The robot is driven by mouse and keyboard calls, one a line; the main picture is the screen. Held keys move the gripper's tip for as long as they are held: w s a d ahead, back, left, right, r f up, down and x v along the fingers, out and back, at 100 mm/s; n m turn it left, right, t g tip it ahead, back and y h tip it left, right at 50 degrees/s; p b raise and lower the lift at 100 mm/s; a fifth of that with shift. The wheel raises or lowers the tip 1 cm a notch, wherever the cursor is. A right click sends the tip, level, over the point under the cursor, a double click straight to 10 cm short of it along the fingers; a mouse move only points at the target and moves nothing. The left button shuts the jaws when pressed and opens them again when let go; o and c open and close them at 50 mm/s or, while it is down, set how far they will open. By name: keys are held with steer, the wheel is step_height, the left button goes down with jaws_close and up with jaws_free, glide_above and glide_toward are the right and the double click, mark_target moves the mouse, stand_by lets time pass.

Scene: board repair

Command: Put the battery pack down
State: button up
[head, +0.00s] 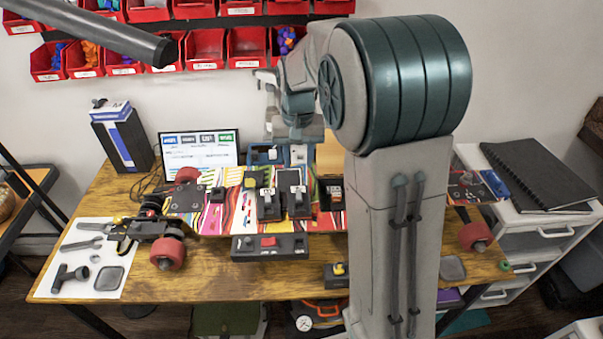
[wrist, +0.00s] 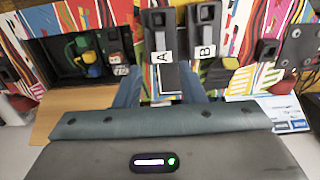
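My gripper (wrist: 161,75) is over the rear edge of a colourful skateboard deck (wrist: 110,14). Its two blue-grey fingers stand apart on either side of a dark rectangular block (wrist: 170,78), which may be the battery pack. I cannot tell whether the fingers press on it. The block is at the near end of a black unit labelled A (wrist: 158,20). A similar black unit labelled B (wrist: 208,12) is beside it on the deck. In the head view, A (head: 297,205) and B (head: 268,208) lie side by side, with the gripper (head: 285,155) behind them.
The deck lies on a wooden table (head: 220,284). A black control box (head: 270,247) with a red switch is in front of it. A monitor (head: 200,150) and a blue-and-black box (head: 122,138) stand behind. Tools lie on a white mat (head: 60,290) at left. A notebook (head: 545,175) is at right.

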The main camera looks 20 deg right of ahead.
steer(key=s+r+n+t, duration=0.2)
steer(key=s+r+t, duration=0.1)
steer(key=s, duration=1.9)
steer(key=shift+s+d+r, duration=0.2)
steer(key=shift+s, duration=0.1)
